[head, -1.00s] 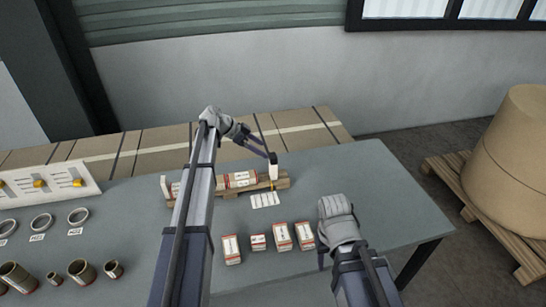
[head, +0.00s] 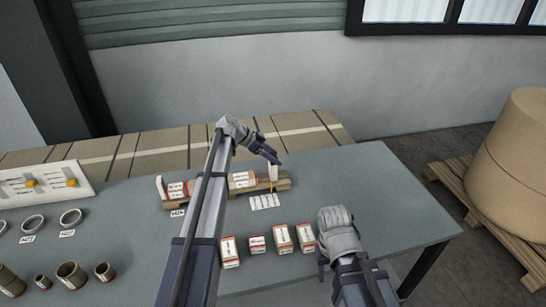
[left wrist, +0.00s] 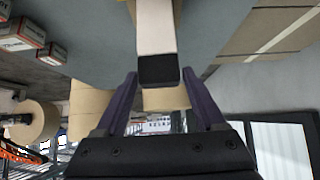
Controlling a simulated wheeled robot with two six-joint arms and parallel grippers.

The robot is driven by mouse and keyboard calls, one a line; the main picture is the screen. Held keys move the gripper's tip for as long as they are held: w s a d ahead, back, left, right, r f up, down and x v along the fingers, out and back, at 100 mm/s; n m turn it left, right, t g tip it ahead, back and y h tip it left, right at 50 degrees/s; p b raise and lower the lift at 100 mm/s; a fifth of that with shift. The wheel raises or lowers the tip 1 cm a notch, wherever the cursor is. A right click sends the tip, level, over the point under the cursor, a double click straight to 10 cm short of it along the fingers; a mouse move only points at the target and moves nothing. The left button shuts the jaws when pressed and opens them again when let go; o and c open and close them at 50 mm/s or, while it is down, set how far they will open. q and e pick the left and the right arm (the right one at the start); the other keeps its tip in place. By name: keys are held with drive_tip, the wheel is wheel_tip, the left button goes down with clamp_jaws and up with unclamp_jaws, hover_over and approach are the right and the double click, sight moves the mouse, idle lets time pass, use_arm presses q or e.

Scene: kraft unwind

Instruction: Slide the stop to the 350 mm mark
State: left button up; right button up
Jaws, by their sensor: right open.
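The stop (head: 272,171) is a white upright block standing near the right end of a wooden rail (head: 284,184) on the table. A small orange piece shows at its foot. My left gripper (head: 275,158) is at the top of the stop. In the left wrist view, the stop (left wrist: 156,30) is white with a black end, which lies between the fingertips of my left gripper (left wrist: 159,75). There are gaps on both sides, so it is open. Scale marks on the rail are too small to read. My right gripper (head: 340,262) is open, near the table's front right.
Several small boxes (head: 282,239) stand nearer me. Rings (head: 71,218) and tubes (head: 72,274) are at left. The table's right part is clear.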

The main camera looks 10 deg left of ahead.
use_arm(q)
clamp_jaws()
idle(0.3)
idle(0.4)
